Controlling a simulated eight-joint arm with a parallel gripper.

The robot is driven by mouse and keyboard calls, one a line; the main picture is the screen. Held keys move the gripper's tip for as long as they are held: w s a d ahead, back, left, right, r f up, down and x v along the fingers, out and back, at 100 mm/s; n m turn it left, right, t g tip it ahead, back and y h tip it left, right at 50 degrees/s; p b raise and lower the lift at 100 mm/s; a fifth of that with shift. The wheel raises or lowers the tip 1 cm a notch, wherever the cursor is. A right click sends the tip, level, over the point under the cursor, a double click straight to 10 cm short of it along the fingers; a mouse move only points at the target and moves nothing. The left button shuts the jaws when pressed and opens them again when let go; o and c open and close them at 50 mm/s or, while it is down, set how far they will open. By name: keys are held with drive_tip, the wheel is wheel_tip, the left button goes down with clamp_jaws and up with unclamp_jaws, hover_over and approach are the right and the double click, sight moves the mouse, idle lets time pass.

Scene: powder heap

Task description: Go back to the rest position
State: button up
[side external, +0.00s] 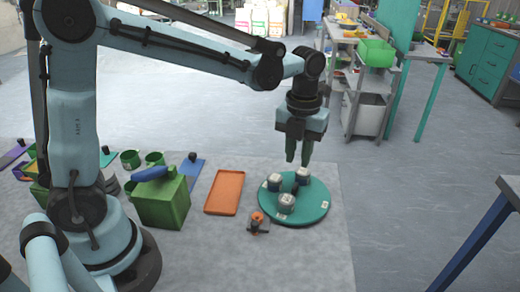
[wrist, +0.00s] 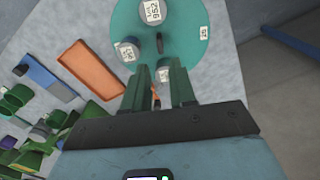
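My gripper (side external: 298,160) hangs pointing down above the far part of a round teal turntable (side external: 315,212). Its two green fingers are apart, with nothing seen held between them; the gap also shows in the wrist view (wrist: 158,75). Three white-topped jars (side external: 286,203) with labels stand on the turntable around a small dark knob (side external: 295,188). In the wrist view, the fingertips lie close to one jar (wrist: 127,48) and overlap another in the picture. I cannot tell the exact height of the fingertips above the jars.
An orange tray (side external: 224,192) lies left of the turntable. A small orange-topped object (side external: 258,221) stands in front. A green box (side external: 160,205) with a blue-handled tool (side external: 152,173) and several green cups are near my base. Shelves (side external: 375,105) stand behind right; the air around the gripper looks clear.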

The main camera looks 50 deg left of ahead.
drive_tip(key=s+a+r+n+t, duration=0.1)
drive_tip(key=s+a+n+t, duration=0.2)
drive_tip(key=n, duration=1.2)
drive_tip(key=s+a+r+n+t, duration=0.1)
drive_tip(key=s+a+n+t, duration=0.2)
drive_tip(key=s+n, duration=0.4)
drive_tip(key=n+t, duration=0.1)
drive_tip(key=n, duration=0.8)
drive_tip(key=shift+s+r, duration=0.15)
drive_tip(key=shift+s, duration=0.25)
drive_tip(key=shift+w, duration=0.1)
